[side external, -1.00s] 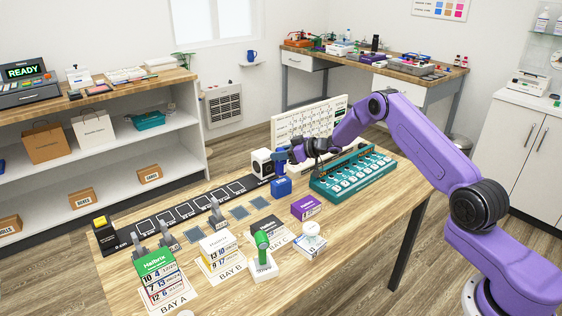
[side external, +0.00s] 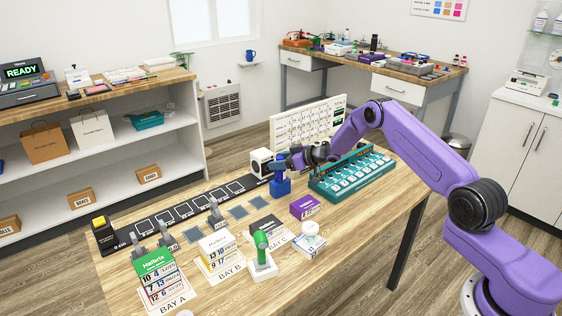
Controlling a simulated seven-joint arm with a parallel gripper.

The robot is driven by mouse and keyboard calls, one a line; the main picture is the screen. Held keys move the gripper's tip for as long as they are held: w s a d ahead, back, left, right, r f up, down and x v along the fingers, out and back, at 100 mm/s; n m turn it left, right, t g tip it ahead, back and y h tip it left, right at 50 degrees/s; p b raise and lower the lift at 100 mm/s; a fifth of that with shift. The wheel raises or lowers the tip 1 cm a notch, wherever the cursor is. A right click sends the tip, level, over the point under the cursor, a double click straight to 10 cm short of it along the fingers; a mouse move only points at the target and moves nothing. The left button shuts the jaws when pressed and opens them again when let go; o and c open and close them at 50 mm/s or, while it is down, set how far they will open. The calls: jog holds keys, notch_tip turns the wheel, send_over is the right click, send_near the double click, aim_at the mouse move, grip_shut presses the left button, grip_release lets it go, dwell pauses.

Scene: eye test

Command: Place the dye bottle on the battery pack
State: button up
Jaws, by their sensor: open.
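No thing is clearly recognisable as a dye bottle or a battery pack. A small blue upright piece (side external: 279,167) stands over a blue block (side external: 280,187) near the middle of the table; the two look touching and in line. My gripper (side external: 293,160) is open, just right of the upright piece at about its height. Its fingertips are small and dark here, so I cannot tell whether they still touch the piece. The block's far side is hidden.
A teal rack (side external: 350,176) stands close right of my gripper. A white device (side external: 261,163) stands just left, and a calendar board (side external: 308,122) behind. A purple box (side external: 305,207), a green-handled stamp (side external: 261,240) and labelled card stacks occupy the front.

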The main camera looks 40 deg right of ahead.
jog(key=shift+r, duration=0.15)
jog(key=shift+s+d+r, duration=0.1)
jog(key=shift+s+d, duration=0.05)
jog(key=v, duration=1.2)
jog(key=s+a+r+n+g+h, duration=0.15)
jog(key=a+r, duration=0.35)
jog(key=a, duration=0.6)
jog(key=s+a+r+n+g+h, duration=0.15)
jog(key=s+a+r+g, duration=0.3)
jog(key=s+a, duration=0.65)
jog(key=s+d+r+n+g+h, duration=0.1)
jog(key=s+d+n+g, duration=0.1)
jog(key=s, duration=1.5)
jog(key=s+d+r+n+g+h, duration=0.1)
jog(key=s+g, duration=0.3)
jog(key=s, duration=1.4)
jog(key=shift+d+r+n+h, duration=0.2)
jog(key=shift+d+n+h, duration=0.25)
jog(key=shift+n, duration=0.15)
